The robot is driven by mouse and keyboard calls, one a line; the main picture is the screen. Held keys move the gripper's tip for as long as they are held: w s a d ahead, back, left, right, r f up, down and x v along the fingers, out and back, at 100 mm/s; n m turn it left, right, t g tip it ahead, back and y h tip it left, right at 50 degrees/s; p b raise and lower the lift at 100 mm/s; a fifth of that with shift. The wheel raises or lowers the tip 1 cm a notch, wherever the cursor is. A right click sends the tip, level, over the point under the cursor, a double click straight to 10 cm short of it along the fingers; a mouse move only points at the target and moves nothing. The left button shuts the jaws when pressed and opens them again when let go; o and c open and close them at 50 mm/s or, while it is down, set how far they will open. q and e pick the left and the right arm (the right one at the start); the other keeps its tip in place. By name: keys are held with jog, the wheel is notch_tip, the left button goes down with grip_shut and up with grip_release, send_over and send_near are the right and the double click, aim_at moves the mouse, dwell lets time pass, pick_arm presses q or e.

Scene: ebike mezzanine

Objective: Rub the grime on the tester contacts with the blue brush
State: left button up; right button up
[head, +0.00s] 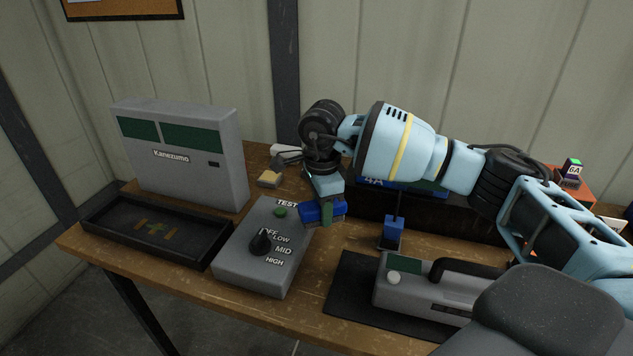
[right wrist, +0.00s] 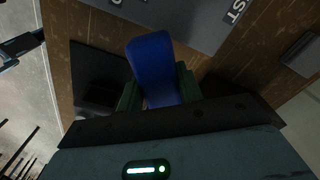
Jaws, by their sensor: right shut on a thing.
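My right gripper (head: 327,208) is shut on the blue brush (head: 310,215), above the back right corner of the grey control box. In the right wrist view the brush (right wrist: 152,68) sits between the two green fingertips. The tester (head: 190,155) is a grey box marked Kanezumo at the left. The brass-brown tester contacts (head: 155,231) lie in the black tray in front of it, left of my right gripper and apart from the brush. I cannot tell grime from the contacts' own colour. My left gripper is not in view.
The grey control box (head: 250,275) with a black dial and green button stands between tray (head: 205,262) and gripper. A yellowish block (head: 269,179) lies behind it. A blue block (head: 393,232) with a dark stem and a grey device (head: 425,297) on a black mat (head: 343,290) are to the right.

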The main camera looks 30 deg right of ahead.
jog(key=s+a+f+n, duration=0.1)
jog(key=s+a+n, duration=0.2)
jog(key=s+n, duration=0.2)
jog(key=s+a+n, duration=0.3)
jog(key=s+n, duration=0.2)
jog(key=n, duration=0.4)
jog(key=s+a+f+n, duration=0.1)
jog(key=s+a+n, duration=0.2)
jog(key=s+n, duration=0.3)
jog(key=shift+a+f+n, duration=0.2)
jog(key=shift+f+n, duration=0.15)
jog(key=shift+n, duration=0.05)
